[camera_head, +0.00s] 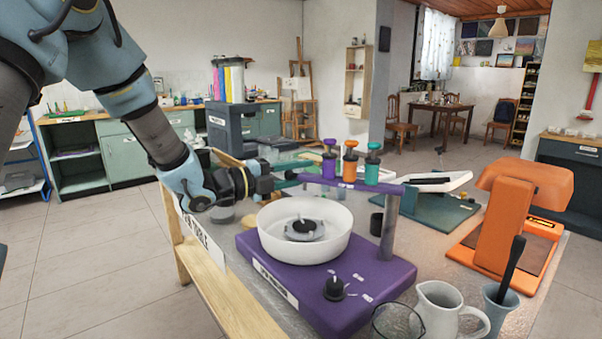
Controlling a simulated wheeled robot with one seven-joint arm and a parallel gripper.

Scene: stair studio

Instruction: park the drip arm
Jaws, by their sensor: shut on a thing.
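The drip arm is a purple bar (340,182) on an upright grey post (390,228) at the right back of a purple machine base (345,310). It carries purple, orange and green droppers (350,161) and reaches left, above the back of a white round bowl (330,244). The bowl sits on the base, with a dark hub (303,226) in its middle. My gripper (279,178) comes in from the left and is shut on the drip arm at its free left end. The fingertips and the exact contact are small and partly hidden.
A black knob (334,288) stands on the base front. A glass beaker (397,322), white jug (438,310) and grey-blue cup (499,306) stand front right. An orange press (525,215) and a green board (437,220) lie beyond the post. A wooden table edge (215,285) runs along the left.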

